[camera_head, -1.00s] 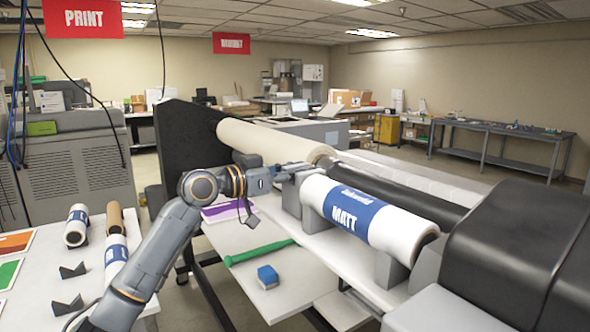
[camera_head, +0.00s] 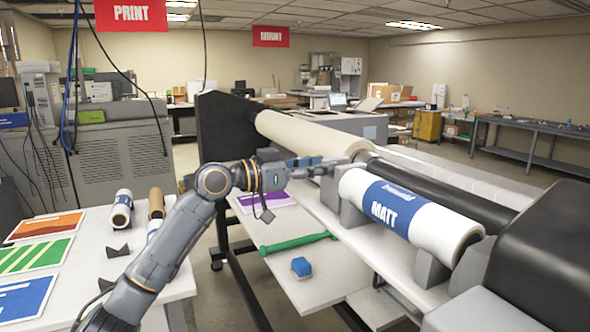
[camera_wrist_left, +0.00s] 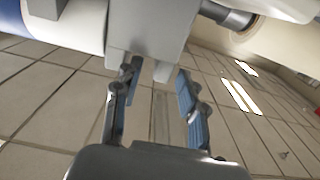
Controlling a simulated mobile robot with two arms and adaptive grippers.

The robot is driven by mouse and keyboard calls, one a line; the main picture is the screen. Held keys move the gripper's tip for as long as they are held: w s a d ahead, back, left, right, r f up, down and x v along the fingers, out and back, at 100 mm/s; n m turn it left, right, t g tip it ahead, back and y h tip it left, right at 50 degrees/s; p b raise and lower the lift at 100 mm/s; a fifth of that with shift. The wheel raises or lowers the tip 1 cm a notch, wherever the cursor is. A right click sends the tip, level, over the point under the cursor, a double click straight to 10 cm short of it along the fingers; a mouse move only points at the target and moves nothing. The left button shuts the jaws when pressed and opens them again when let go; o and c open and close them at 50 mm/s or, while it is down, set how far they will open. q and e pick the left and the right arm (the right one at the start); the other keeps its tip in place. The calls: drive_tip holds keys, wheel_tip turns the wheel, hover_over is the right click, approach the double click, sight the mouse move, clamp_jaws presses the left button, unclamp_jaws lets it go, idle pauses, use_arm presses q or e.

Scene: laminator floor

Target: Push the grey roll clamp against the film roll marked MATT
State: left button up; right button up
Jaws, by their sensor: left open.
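The film roll marked MATT (camera_head: 388,206), white with a blue band, lies on grey supports on the machine at the right. The grey roll clamp (camera_wrist_left: 150,30) is a block in the wrist view, beside the white end of the film roll (camera_wrist_left: 80,28); I cannot tell if they touch. In the head view, grey blocks stand at the roll's left end, partly behind my arm. My left gripper (camera_head: 338,165) is at that end. In the wrist view its two fingers (camera_wrist_left: 158,85) are apart, just below the clamp, with nothing gripped. My right gripper is out of view.
A large cream roll (camera_head: 305,135) lies behind my gripper. The left table (camera_head: 85,295) holds prints and small rolls. A black machine housing (camera_head: 545,250) stands at the right.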

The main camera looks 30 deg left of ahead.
use_arm(q)
drive_tip(key=v, duration=0.7)
idle(0.5)
